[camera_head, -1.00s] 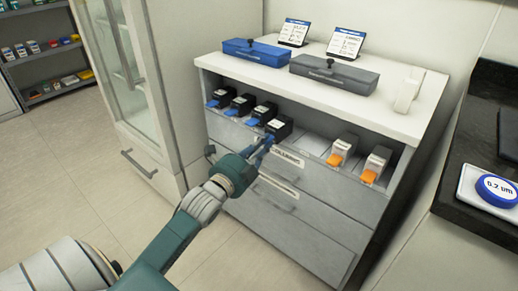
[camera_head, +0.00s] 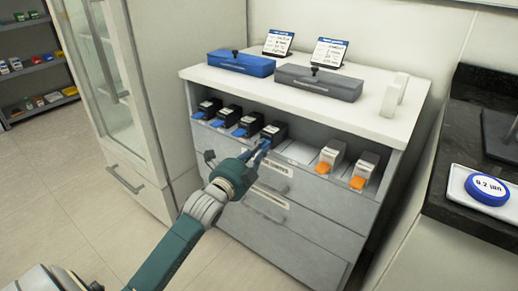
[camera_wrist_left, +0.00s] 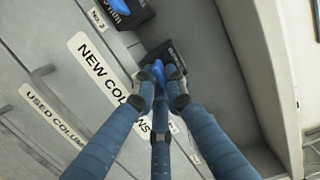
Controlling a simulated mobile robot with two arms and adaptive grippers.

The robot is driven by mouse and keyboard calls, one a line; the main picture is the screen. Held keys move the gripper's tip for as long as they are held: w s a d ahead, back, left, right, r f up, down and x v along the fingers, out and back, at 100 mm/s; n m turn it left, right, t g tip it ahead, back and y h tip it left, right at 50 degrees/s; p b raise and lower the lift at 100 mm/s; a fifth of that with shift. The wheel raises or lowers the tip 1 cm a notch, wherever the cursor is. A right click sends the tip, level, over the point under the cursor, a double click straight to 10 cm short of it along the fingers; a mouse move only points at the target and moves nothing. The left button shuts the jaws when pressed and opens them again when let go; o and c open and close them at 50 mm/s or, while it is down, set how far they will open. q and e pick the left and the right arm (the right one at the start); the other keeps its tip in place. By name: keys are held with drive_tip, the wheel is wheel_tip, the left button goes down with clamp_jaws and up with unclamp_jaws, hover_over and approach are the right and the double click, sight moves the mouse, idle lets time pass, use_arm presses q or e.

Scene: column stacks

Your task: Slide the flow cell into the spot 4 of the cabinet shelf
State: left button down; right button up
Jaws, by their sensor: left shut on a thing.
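The flow cell (camera_head: 274,132) is a dark block with a blue front tab, upright in the cabinet shelf. It is fourth from the left, roughly in line with three similar dark cells. My left gripper (camera_head: 262,147) is shut on the blue tab at its front. In the left wrist view both fingers (camera_wrist_left: 160,82) close around the blue tab, and the dark body of the flow cell (camera_wrist_left: 172,52) lies beyond them, partly hidden. Whether it is fully seated I cannot tell. My right gripper is not in view.
A neighbouring dark cell (camera_wrist_left: 128,12) sits by a "No. 3" label. Right of the flow cell is a bare stretch of shelf (camera_head: 298,151), then two white cells with orange tabs (camera_head: 330,156). Drawers (camera_head: 290,212) lie below; blue and grey boxes (camera_head: 318,83) stand on top.

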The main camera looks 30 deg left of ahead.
use_arm(q)
drive_tip(key=c, duration=1.7)
unclamp_jaws()
drive_tip(key=shift+s+f, duration=0.1)
drive_tip(key=shift+s, duration=0.05)
